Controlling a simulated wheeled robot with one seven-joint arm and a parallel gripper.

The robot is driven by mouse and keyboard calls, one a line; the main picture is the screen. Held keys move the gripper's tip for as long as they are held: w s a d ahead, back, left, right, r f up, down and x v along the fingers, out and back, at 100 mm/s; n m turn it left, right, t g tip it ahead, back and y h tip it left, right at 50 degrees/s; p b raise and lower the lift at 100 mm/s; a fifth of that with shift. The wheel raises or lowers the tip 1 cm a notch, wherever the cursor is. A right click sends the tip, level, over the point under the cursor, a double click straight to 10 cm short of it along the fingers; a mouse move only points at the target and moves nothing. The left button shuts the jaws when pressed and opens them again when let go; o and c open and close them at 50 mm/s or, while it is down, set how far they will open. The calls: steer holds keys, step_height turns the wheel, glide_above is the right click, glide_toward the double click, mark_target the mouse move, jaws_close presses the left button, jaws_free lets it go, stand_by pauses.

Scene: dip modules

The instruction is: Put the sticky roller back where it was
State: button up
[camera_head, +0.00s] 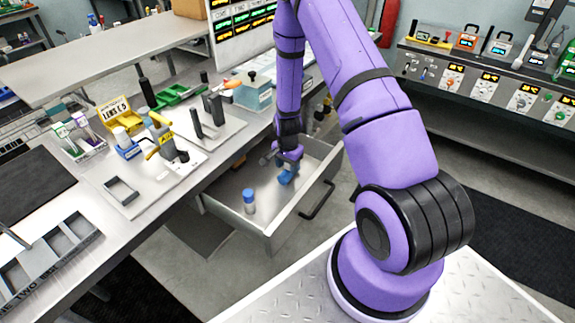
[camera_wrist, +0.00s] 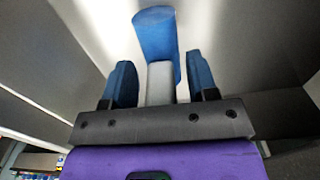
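A blue piece with a grey block-like part, which looks like the sticky roller (camera_wrist: 156,35), shows in the wrist view straight ahead of my gripper (camera_wrist: 160,82). Its grey part lies between the two blue fingers, with a visible gap on each side. The near end of the grey part is hidden behind the gripper body. In the head view my gripper (camera_head: 287,172) points down inside the open drawer (camera_head: 226,204). There I cannot separate the blue fingers from the roller.
A pale cylinder with a blue top (camera_head: 249,201) stands in the drawer, front left of my gripper. The workbench (camera_head: 205,178) above holds a yellow bin (camera_head: 122,118), a green tray (camera_head: 178,97) and several tools.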

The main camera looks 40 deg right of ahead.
step_height(320, 180, up, 12)
steer(key=shift+r, duration=0.25)
steer(key=s+a+r+n+t, duration=0.1)
steer(key=s+a+r+n, duration=0.1)
steer(key=r, duration=0.6)
steer(key=s+a+r+n+t, duration=0.1)
steer(key=s+a+r+n, duration=0.15)
steer(key=r, duration=0.55)
steer(key=s+a+r+n, duration=0.1)
steer(key=a+r+n, duration=0.15)
steer(key=r, duration=0.55)
steer(key=s+a+r+n+t, duration=0.1)
steer(key=s+a+r+n, duration=0.1)
steer(key=s+r, duration=0.5)
steer(key=s+a+r+n+t, duration=0.2)
steer(key=s+r+n, duration=0.3)
steer(key=s, duration=0.9)
step_height(320, 180, up, 2)
steer(key=shift+a, duration=0.8)
